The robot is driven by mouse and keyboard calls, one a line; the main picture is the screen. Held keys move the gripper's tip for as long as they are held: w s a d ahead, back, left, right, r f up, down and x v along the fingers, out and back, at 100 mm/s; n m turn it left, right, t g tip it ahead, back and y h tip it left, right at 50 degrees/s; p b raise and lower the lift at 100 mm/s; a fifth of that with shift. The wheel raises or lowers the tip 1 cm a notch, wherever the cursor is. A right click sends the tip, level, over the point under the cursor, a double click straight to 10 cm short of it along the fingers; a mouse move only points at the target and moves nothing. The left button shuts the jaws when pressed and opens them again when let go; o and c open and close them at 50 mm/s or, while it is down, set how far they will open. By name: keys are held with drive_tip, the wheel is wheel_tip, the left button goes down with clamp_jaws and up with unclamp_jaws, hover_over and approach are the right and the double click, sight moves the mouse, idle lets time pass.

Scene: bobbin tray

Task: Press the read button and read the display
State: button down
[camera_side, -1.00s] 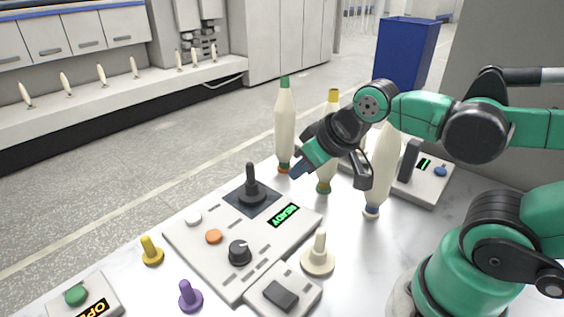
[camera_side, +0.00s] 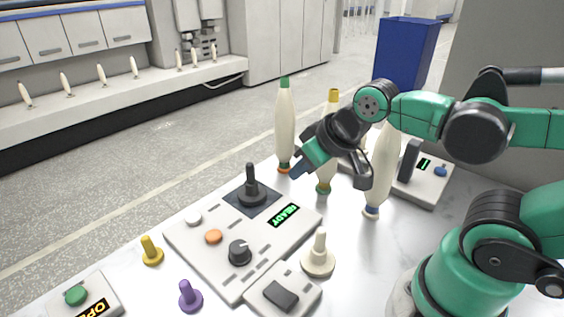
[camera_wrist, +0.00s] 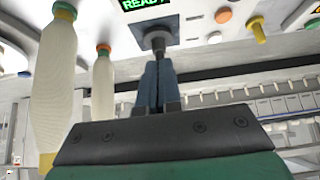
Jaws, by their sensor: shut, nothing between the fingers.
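The control panel (camera_side: 190,247) lies on the white table with a white button (camera_side: 194,217), an orange button (camera_side: 214,236), a black knob (camera_side: 240,252) and a black joystick (camera_side: 251,187). No label tells which button is the read button. The panel's display (camera_side: 284,215) shows READY in green; part of it also shows at the top of the wrist view (camera_wrist: 145,4). My gripper (camera_side: 298,170) is shut and empty, above the table to the right of the joystick. In the wrist view its blue fingers (camera_wrist: 158,66) are together, just below the joystick (camera_wrist: 157,38) in the picture.
Tall bobbins (camera_side: 285,125) stand close behind and beside my gripper. A rocker switch box (camera_side: 262,293), a cream peg (camera_side: 319,258), a yellow peg (camera_side: 151,253) and a purple peg (camera_side: 190,298) surround the panel. A green button (camera_side: 75,295) is at lower left. A blue bin (camera_side: 405,55) stands behind.

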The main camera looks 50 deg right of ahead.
drive_tip(key=n+t+y, duration=0.2)
drive_tip(key=n, duration=0.9)
hover_over(196, 218)
drive_tip(key=shift+f, duration=0.3)
drive_tip(key=shift+d+f, duration=0.1)
drive_tip(key=shift+f, duration=4.3)
drive_tip(key=shift+f, duration=0.15)
drive_tip(key=shift+f, duration=0.3)
